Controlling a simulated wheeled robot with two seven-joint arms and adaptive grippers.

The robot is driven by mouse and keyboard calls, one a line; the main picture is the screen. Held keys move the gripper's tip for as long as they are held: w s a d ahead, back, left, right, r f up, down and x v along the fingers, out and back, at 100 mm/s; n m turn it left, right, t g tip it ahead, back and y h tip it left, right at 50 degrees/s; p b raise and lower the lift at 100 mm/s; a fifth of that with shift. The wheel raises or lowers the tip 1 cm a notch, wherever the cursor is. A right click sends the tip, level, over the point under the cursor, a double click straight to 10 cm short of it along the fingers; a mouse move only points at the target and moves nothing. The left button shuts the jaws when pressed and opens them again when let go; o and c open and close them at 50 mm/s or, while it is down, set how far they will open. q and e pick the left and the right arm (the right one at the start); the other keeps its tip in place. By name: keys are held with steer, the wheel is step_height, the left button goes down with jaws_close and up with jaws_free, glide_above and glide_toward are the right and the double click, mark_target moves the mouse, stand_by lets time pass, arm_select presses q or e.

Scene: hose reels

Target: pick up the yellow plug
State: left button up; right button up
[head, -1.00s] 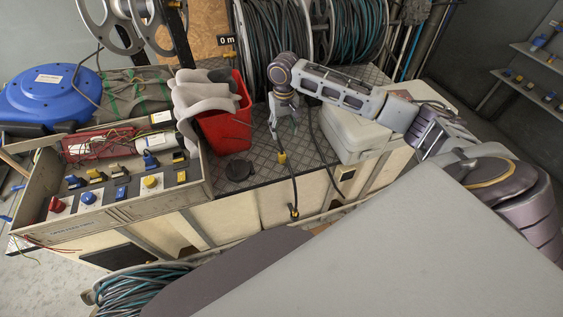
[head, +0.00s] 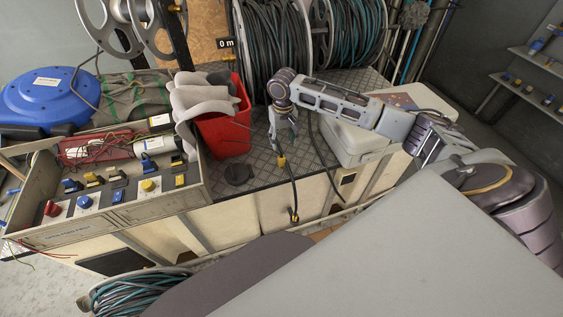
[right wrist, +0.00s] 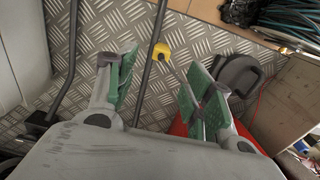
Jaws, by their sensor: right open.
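The yellow plug (head: 282,161) is on the metal checker-plate bench top, near its front edge, with a dark cable running from it over the edge. My right gripper (head: 284,140) points down just above and behind it, open and empty. In the right wrist view the plug (right wrist: 161,51) shows beyond the gap between the spread green-padded fingers of the right gripper (right wrist: 162,88), apart from both. A second small yellow piece (head: 294,216) shows lower on the cable, against the bench front. My left gripper is not in view.
A pale case (head: 352,143) lies on the right. Hose reels (head: 275,40) stand behind. A socket box (head: 125,215) is at left.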

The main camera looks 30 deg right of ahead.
glide_above(282, 157)
step_height(282, 157, down, 4)
steer(key=shift+s+d+f, duration=0.1)
steer(key=shift+f, duration=0.65)
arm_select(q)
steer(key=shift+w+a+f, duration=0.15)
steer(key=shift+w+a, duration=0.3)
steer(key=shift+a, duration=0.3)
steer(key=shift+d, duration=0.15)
arm_select(e)
steer(key=shift+f+b, duration=0.3)
steer(key=shift+f, duration=0.35)
steer(key=f, duration=0.2)
steer(key=shift+w+f, duration=0.25)
steer(key=shift+f, duration=0.7)
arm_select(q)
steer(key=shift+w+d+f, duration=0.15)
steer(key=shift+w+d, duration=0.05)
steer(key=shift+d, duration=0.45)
